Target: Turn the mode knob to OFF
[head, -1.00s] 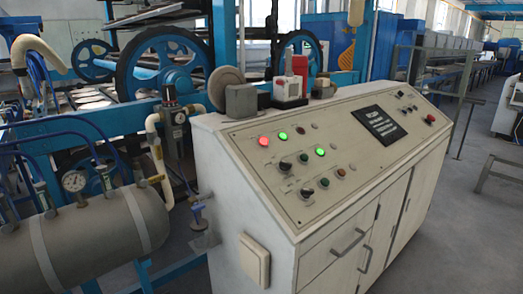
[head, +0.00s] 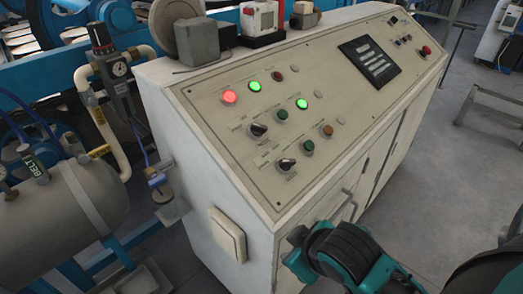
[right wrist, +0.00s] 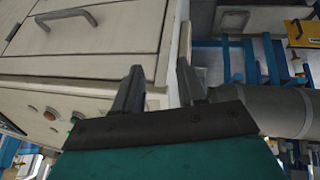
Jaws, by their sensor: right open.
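Two black rotary knobs with pale pointers are on the sloped control panel (head: 215,118) in the head view. One is the upper knob (head: 258,129), the other the lower knob (head: 286,164). Their labels are too small to read, so I cannot tell which is the mode knob. My right arm shows at the lower right, in front of the cabinet. In the right wrist view my right gripper (right wrist: 158,72) is open and empty, its fingers apart near the cabinet, with the panel at the lower left. My left gripper is out of view.
Red and green lights and coloured buttons (head: 282,115) surround the knobs. A dark display (head: 370,62) is farther right. A pale box (head: 228,235) juts from the cabinet side. A grey tank (head: 85,205) stands left. The air above the panel is clear.

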